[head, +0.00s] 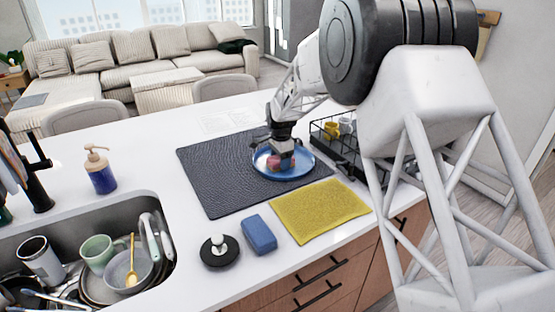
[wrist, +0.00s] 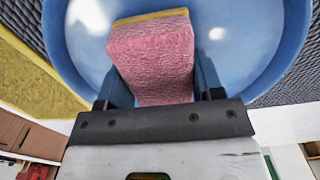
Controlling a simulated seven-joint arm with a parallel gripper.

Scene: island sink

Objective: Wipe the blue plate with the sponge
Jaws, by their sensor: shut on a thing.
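The blue plate (head: 306,164) lies on the right part of a dark textured mat (head: 215,178). It fills much of the wrist view (wrist: 236,52). A pink sponge (head: 285,162) with a yellow layer is between the fingers of my gripper (head: 280,154), over the inside of the plate. In the wrist view the sponge (wrist: 152,55) shows between the two fingers (wrist: 152,92), which are shut on it. The sponge's underside is hidden, so I cannot tell for sure whether it touches the plate.
A yellow cloth (head: 318,211), a blue sponge-like block (head: 259,235) and a black round item with a white knob (head: 220,251) lie in front of the mat. A black rack (head: 345,150) with cups stands right of the plate. A sink (head: 60,240) with dishes and a soap bottle (head: 101,172) are at left.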

